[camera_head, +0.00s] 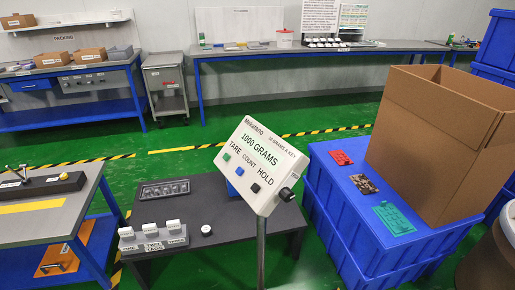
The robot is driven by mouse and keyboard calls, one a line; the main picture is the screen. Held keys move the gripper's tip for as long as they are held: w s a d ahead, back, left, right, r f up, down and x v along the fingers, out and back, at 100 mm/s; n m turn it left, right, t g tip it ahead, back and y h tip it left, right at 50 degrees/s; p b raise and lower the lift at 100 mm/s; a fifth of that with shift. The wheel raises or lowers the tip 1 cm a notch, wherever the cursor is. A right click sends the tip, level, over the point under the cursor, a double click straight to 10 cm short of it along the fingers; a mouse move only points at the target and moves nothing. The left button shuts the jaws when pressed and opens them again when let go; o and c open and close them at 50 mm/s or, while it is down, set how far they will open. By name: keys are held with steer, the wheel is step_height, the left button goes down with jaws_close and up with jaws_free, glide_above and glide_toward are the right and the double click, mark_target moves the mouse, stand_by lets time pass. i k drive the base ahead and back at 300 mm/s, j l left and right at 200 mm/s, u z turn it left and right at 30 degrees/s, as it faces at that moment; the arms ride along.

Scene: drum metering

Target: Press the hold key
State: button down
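A white tilted control panel (262,160) stands on a grey post in the middle of the view. It reads "1000 GRAMS" at the top, with the words TARE, COUNT and HOLD below. A green key (226,157) is under TARE and a blue key (239,171) is under COUNT. The black hold key (255,188) is under HOLD, near the panel's lower edge. A black round knob-like part (286,194) is at the panel's lower right corner. My gripper is not in view, and nothing visibly covers the hold key.
A dark low table (207,190) with white-topped blocks stands behind and left of the panel. Blue crates (345,218) bearing coloured cards and an open cardboard box (441,135) stand right. A grey workbench (45,222) is at left. Green floor is open behind.

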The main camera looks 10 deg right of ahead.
mark_target(255, 188)
steer(key=k+j+z, duration=0.1)
steer(key=k+j, duration=0.15)
steer(key=k+j+z, duration=0.2)
steer(key=j, duration=0.25)
steer(key=k+j+z, duration=0.2)
steer(key=j, duration=0.25)
steer(key=k+j+z, duration=0.2)
steer(key=j, duration=0.25)
steer(key=i+j+z, duration=0.1)
steer(key=j+z, duration=0.25)
steer(key=j, duration=0.45)
steer(key=j+z, duration=0.35)
steer(key=j, duration=0.5)
steer(key=i+j, duration=0.15)
steer(key=j, duration=0.15)
steer(key=i+j+z, duration=0.1)
steer(key=j, duration=0.25)
